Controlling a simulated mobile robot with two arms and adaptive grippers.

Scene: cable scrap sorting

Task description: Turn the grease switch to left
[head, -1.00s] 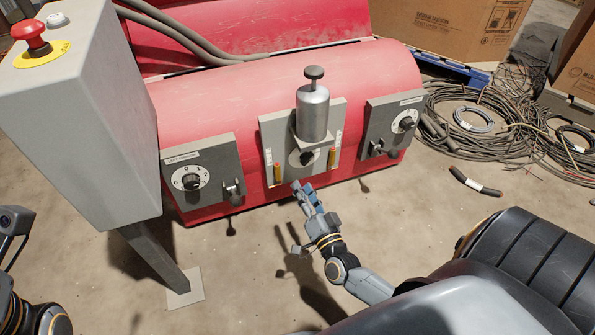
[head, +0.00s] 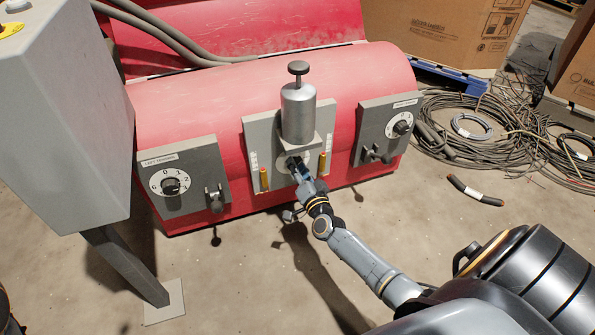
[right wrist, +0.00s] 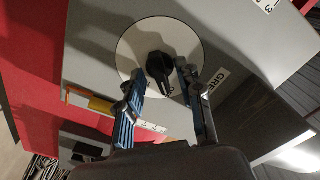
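The grease switch is a black knob (right wrist: 160,68) on a round white dial (right wrist: 135,45), beside a label starting "GRE" in the right wrist view. In the head view it sits on the grey middle panel (head: 257,130), below a silver cylinder (head: 298,112), and is mostly hidden by my gripper. My right gripper (head: 297,166) reaches the dial from below. In the right wrist view its blue fingers (right wrist: 165,84) are apart, one on each side of the knob's lower part; contact cannot be told. My left gripper is out of view.
A left panel with a numbered dial (head: 170,186) and a right panel with a dial (head: 401,127) flank the middle panel on the red machine (head: 220,95). Yellow handles (head: 264,180) stand near the switch. A grey box on a post (head: 65,130) is at left. Cables (head: 500,130) lie at right.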

